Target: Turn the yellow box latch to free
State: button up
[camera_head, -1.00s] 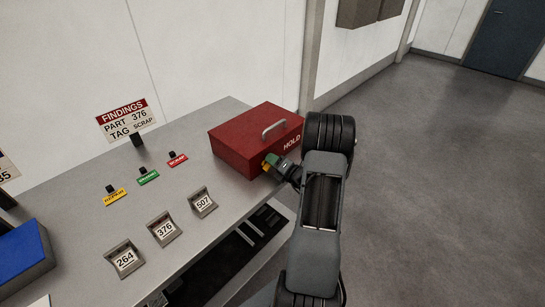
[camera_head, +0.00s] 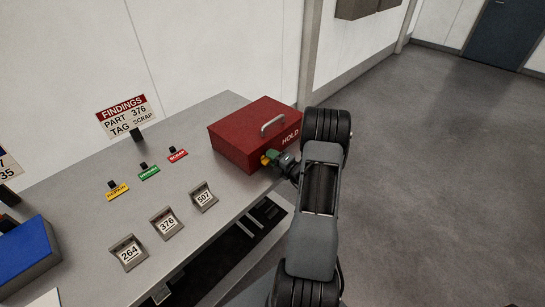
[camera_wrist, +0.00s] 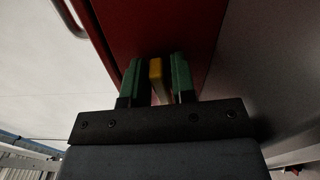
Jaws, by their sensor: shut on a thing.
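The red HOLD box (camera_head: 240,137) with a metal handle stands at the bench's right end. Its yellow latch (camera_head: 265,159) is on the front face, by my gripper (camera_head: 272,157). In the wrist view the latch (camera_wrist: 155,72) stands upright between the two green fingers of my gripper (camera_wrist: 155,78). My gripper is shut on the latch. A thin dark gap seems to show beside the latch in that view, and the finger contact is hard to see. My arm comes in from the right.
The grey bench (camera_head: 140,205) holds yellow, green (camera_head: 149,173) and red tags, and several numbered stands such as 376 (camera_head: 167,224). A findings sign (camera_head: 126,116) stands behind. A blue bin (camera_head: 27,254) is at left. Open floor (camera_head: 440,170) lies to the right.

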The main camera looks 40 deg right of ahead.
jog(key=o, duration=0.7)
jog(key=s+d+b, duration=0.2)
jog(key=s, duration=1.1)
jog(key=shift+s+d, duration=0.2)
jog(key=shift+s, duration=0.1)
